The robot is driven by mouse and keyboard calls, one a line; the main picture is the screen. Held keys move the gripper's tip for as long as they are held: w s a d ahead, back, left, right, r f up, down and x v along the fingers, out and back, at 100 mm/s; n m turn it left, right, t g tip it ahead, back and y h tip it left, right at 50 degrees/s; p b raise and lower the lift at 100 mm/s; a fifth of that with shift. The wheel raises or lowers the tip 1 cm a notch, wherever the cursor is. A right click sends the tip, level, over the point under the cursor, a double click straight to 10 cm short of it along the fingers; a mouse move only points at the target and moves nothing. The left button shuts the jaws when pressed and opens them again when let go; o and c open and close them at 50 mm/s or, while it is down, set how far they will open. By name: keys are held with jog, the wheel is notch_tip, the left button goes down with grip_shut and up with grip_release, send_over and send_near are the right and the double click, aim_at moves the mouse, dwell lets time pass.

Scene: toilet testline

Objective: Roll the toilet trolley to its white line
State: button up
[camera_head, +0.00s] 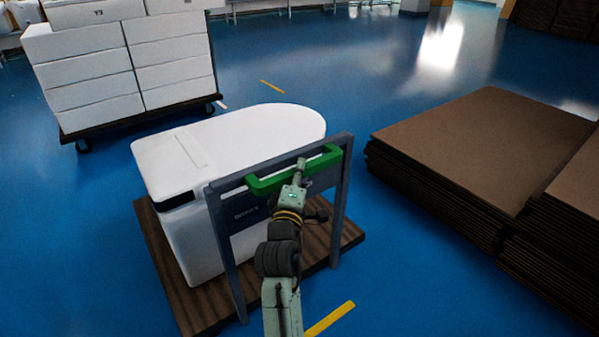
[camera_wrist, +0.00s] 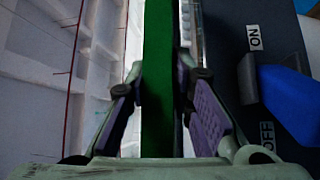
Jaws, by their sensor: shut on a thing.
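The toilet trolley is a brown wooden base (camera_head: 195,302) with a grey upright frame (camera_head: 228,262) and a green handle (camera_head: 262,184). A white toilet (camera_head: 235,140) stands on the base behind the frame. My gripper (camera_head: 297,178) is shut on the green handle, near its middle. In the wrist view the green handle (camera_wrist: 158,80) runs between the two purple-padded fingers. A white line mark (camera_head: 222,104) shows in small part on the floor beyond the toilet; the rest of it cannot be made out.
A cart of white boxes (camera_head: 130,65) stands at the back left. Stacks of brown cardboard (camera_head: 480,140) lie on the right.

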grip_shut()
jog(key=shift+w+a, duration=0.1)
dwell(0.3)
